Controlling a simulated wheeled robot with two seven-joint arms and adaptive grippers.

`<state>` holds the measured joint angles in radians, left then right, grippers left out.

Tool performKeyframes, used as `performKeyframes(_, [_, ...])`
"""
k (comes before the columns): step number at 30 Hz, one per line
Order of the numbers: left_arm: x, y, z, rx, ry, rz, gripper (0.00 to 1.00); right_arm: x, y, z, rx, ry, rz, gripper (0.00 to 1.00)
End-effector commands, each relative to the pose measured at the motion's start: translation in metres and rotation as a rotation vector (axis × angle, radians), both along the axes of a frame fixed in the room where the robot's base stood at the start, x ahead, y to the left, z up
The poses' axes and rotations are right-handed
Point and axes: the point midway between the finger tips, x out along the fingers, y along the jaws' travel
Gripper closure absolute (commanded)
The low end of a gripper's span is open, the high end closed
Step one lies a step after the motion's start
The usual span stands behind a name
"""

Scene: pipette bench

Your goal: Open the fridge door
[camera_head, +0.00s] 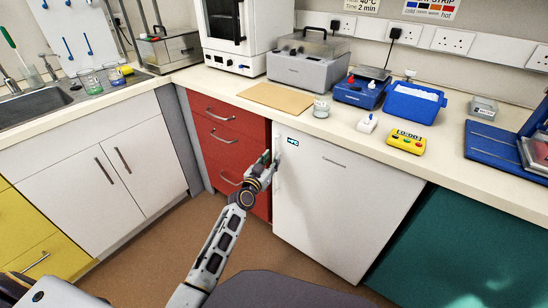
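The white under-counter fridge (340,205) stands in the middle of the view, with a small dark label near the top left of its door. The door looks shut, flush with its frame. My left arm reaches up from the bottom, and my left gripper (266,160) is at the door's upper left edge, where a slim handle seems to be. Gripper and handle overlap in this view, so I cannot tell whether they touch or whether the fingers are closed. My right gripper is not in view.
Red drawers (229,136) stand just left of the fridge, and a teal cabinet panel (450,250) is to its right. The worktop above holds a brown board (276,97), a white jar (321,107) and a yellow device (406,142). The brown floor before the fridge looks clear.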

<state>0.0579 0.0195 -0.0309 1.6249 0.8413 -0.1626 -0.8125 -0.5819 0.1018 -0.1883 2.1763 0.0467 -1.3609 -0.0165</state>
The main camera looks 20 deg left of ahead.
Motion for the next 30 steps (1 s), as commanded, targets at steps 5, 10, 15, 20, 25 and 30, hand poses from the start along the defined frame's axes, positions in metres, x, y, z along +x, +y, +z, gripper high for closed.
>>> performKeyframes(5, [0.014, -0.002, 0.000, 0.001, -0.001, 0.001, 0.68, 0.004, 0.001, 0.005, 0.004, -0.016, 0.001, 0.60])
performKeyframes(10, [0.023, -0.003, 0.000, 0.001, 0.000, 0.001, 0.68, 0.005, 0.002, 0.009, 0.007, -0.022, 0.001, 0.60])
performKeyframes(15, [0.027, -0.004, 0.000, 0.001, 0.000, 0.000, 0.68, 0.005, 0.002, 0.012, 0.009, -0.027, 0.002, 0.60])
performKeyframes(20, [0.028, -0.004, 0.000, 0.001, 0.000, 0.000, 0.68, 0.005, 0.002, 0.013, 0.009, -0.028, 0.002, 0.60])
performKeyframes(25, [0.028, -0.004, 0.000, 0.001, 0.000, 0.000, 0.72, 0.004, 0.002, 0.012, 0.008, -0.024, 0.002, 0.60])
performKeyframes(30, [0.028, -0.004, 0.000, 0.001, 0.000, 0.000, 0.94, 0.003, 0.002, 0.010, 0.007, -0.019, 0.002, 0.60])
